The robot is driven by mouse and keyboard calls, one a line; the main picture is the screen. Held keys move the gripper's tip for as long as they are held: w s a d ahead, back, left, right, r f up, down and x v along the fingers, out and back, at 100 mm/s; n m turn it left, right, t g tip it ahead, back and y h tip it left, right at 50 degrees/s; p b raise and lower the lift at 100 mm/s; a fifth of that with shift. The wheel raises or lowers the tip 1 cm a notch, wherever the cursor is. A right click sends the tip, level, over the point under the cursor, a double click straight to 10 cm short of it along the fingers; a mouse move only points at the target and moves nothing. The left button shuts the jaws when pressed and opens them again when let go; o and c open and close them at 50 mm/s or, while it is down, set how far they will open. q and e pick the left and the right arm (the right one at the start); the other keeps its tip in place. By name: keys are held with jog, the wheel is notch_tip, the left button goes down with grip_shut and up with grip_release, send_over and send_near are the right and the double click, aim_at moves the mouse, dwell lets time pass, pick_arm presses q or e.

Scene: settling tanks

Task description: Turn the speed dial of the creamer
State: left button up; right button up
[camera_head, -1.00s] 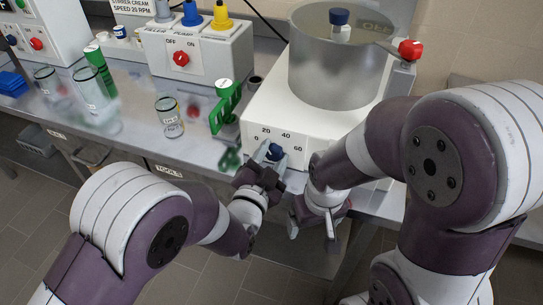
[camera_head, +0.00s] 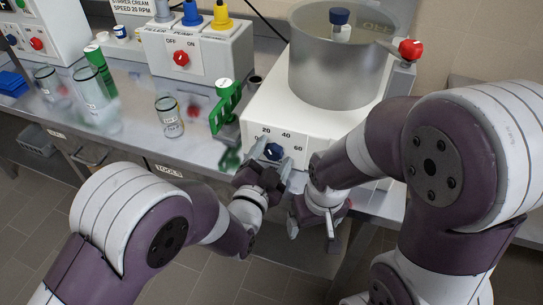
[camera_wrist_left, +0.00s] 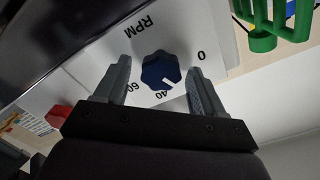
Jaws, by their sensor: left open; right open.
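The creamer (camera_head: 300,112) is a white box with a steel bowl on top. Its blue speed dial (camera_head: 273,151) sits on the front face among the marks 0, 20, 40 and 60. In the left wrist view the dial (camera_wrist_left: 160,69) has a white pointer line toward the lower right, between the 40 and the right finger, which hides the 20. My left gripper (camera_head: 269,157) is open, with one finger on each side of the dial and visible gaps. My right gripper (camera_head: 312,230) is open and empty, below and right of the dial.
A red knob (camera_head: 410,50) is at the bowl's right. A green rack (camera_head: 226,105) stands close left of the creamer. Glass jars (camera_head: 169,117) and a filler pump box (camera_head: 198,52) with a red switch are further left on the steel bench.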

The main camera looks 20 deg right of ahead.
pick_arm(q)
jog(key=shift+s+a, duration=0.1)
jog(key=v, duration=1.2)
jog(key=shift+s+a, duration=0.15)
